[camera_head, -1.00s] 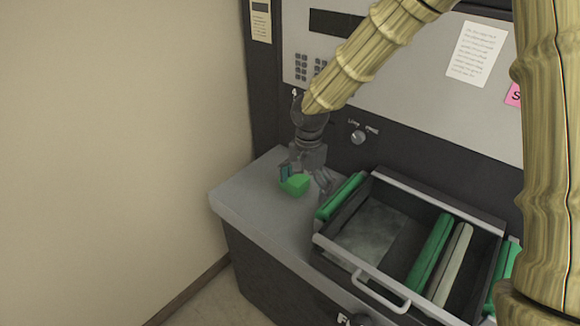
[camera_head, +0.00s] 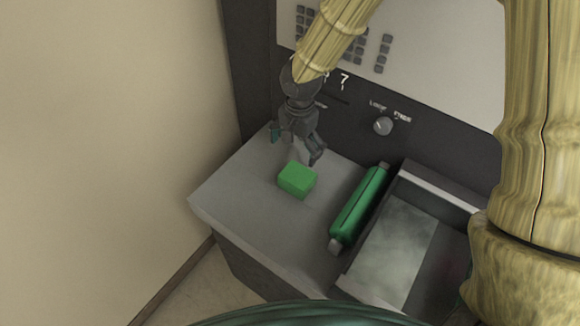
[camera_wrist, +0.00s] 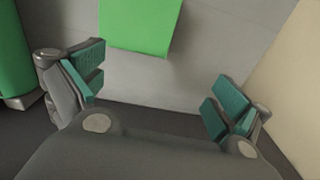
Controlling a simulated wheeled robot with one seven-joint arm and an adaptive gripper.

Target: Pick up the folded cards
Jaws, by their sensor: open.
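The folded cards appear as a small bright green block (camera_head: 297,180) on the grey top of the machine in the head view. In the wrist view the green block (camera_wrist: 140,25) shows at the top edge, partly cut off, beyond the fingertips. My gripper (camera_head: 297,150) is just behind and above the block in the head view. It is open, and its teal finger pads (camera_wrist: 158,95) are wide apart with only bare grey surface between them. The pads do not touch the block.
A green roller (camera_head: 360,205) lies right of the block, beside an open drawer (camera_head: 405,245). The machine's dark front panel with a knob (camera_head: 383,126) stands behind. A beige wall (camera_head: 110,120) is on the left. The grey top (camera_head: 245,195) is bare left of the block.

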